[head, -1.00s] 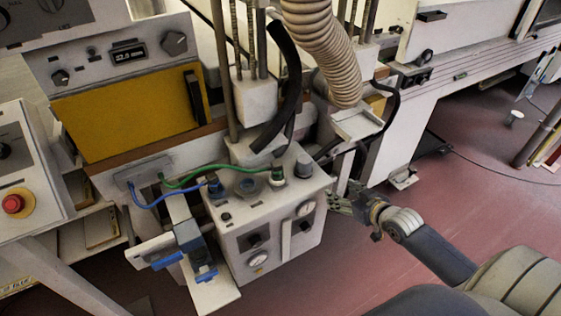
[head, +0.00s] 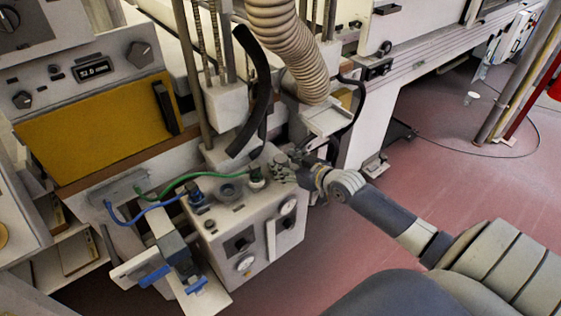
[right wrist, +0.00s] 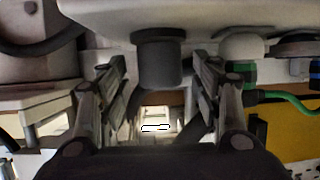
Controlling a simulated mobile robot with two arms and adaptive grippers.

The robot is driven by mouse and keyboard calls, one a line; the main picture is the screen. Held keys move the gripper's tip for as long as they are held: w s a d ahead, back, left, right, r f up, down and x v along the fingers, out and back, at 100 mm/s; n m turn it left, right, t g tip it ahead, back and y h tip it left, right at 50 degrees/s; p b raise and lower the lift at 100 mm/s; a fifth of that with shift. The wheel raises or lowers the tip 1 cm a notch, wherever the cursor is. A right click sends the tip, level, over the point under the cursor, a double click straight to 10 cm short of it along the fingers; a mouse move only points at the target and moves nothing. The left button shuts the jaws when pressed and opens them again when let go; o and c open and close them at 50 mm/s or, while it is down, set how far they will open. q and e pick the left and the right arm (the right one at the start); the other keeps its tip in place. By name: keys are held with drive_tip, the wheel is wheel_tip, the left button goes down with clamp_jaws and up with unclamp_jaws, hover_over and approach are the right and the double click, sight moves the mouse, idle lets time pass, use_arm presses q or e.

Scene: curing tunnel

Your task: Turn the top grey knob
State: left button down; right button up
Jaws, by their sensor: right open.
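The top grey knob (right wrist: 160,62) is a dark grey cylinder on the pale box (head: 225,232). In the right wrist view it appears upside down, hanging from the box's top face. My right gripper (right wrist: 162,72) is open, with one finger on each side of the knob and a visible gap on both sides. My left gripper is not in view.
A ribbed hose (head: 290,55) and a black hose (head: 248,95) hang close behind. Red floor (head: 440,180) lies open at right.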

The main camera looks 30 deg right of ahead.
drive_tip(key=shift+x, duration=1.4)
drive_tip(key=c, duration=1.1)
